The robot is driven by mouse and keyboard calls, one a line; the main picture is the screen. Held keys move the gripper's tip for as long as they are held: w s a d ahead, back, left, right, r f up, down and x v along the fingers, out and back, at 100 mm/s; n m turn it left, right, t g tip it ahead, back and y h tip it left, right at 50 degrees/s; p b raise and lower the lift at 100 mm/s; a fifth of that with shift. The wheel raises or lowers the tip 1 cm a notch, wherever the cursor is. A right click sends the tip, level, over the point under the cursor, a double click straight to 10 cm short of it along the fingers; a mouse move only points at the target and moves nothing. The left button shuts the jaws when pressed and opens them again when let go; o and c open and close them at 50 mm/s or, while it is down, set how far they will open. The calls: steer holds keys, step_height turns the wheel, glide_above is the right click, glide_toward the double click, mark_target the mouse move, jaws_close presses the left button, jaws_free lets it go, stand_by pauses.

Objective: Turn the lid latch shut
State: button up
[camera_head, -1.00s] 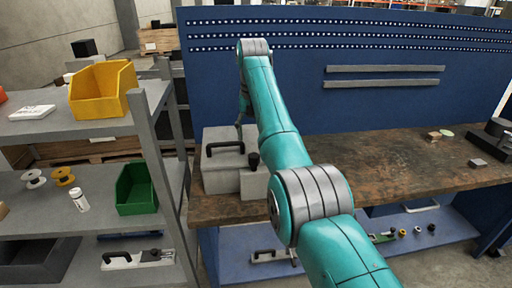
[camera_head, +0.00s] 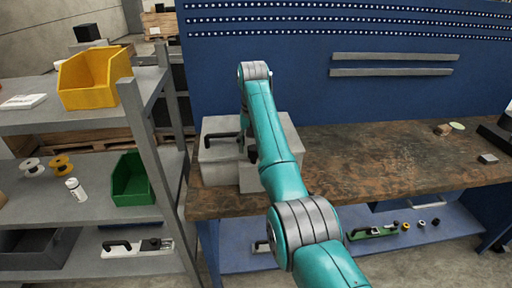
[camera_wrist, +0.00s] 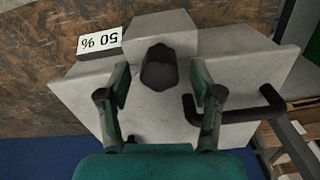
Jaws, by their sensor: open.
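A grey box (camera_head: 217,172) stands on the workbench's left end, with a black bar handle (camera_head: 221,139) on its lid. A black knob, seemingly the latch (camera_head: 252,153), shows beside my arm. In the wrist view the dark latch (camera_wrist: 159,68) stands between the fingertips of my gripper (camera_wrist: 160,77). The gripper is open, with a visible gap on each side of the latch. The box handle (camera_wrist: 240,114) lies right of the right finger. My arm hides the gripper and part of the box in the head view.
The wooden workbench (camera_head: 390,165) is clear in the middle. A blue back panel (camera_head: 300,90) rises behind it. A grey shelf with a yellow bin (camera_head: 93,78) and a green bin (camera_head: 132,180) stands left.

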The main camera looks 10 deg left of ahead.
steer(key=shift+f, duration=0.45)
steer(key=c, duration=1.1)
steer(key=shift+c, duration=0.2)
steer(key=n, duration=0.5)
steer(key=shift+n, duration=0.3)
steer(key=n, duration=0.4)
steer(key=shift+n, duration=0.3)
